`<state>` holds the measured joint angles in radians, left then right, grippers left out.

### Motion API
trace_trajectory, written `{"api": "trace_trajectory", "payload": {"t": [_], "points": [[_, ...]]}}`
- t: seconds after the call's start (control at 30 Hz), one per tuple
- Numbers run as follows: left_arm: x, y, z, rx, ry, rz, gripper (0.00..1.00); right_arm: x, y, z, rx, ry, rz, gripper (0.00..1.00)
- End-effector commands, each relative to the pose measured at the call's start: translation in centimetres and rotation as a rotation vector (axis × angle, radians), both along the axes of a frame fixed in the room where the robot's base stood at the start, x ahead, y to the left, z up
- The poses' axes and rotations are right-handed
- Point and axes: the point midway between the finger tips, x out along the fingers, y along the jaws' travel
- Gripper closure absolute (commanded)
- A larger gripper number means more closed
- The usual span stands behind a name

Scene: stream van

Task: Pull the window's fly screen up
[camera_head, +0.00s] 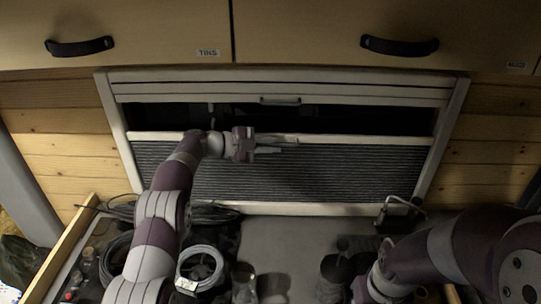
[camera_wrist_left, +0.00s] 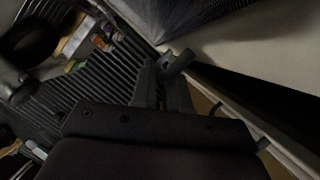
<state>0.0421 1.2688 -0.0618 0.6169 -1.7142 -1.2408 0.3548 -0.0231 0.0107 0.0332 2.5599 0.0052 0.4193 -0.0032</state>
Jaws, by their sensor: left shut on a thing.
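The window's fly screen (camera_head: 330,176) is a dark pleated panel. It fills the lower part of the pale window frame (camera_head: 118,112), with a pale bar (camera_head: 350,139) along its top edge. A dark gap shows above the bar. My left gripper (camera_head: 290,144) lies sideways across the bar, left of its middle, and is shut on it. In the left wrist view the fingers (camera_wrist_left: 174,85) close at a small grip piece; the exact contact is dark. My right arm is low at the right, and its fingers cannot be made out.
A pale slatted blind (camera_head: 200,90) with a small handle (camera_head: 281,100) is at the window's top. Wooden cupboards (camera_head: 300,30) hang above. Coiled cable (camera_head: 200,268), a dark jar (camera_head: 334,275) and other items crowd the counter (camera_head: 285,235) below.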

Motion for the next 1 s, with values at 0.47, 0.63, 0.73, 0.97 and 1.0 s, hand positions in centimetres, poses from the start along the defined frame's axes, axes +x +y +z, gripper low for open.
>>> {"api": "trace_trajectory", "payload": {"t": [0.47, 0.63, 0.73, 0.97, 1.0], "points": [[0.0, 0.0, 1.2, 0.001, 0.0, -0.001, 0.72, 0.0, 0.0, 0.8, 0.0, 0.001, 0.0, 0.57], [0.0, 0.0, 1.2, 0.001, 0.0, -0.001, 0.64, 0.0, 0.0, 0.8, 0.0, 0.0, 0.0, 0.57], [0.0, 0.0, 1.2, 0.001, 0.0, -0.001, 0.64, 0.0, 0.0, 0.8, 0.0, 0.0, 0.0, 0.57], [-0.9, 2.8, 1.3, 0.001, 0.0, 0.003, 0.64, 0.0, 0.0, -1.4, 0.0, 0.0, 0.0, 0.57], [-1.2, 3.9, 1.5, 0.001, -0.003, 0.003, 0.64, 0.0, 0.0, -1.9, 0.0, 0.001, 0.0, 0.57]]}}
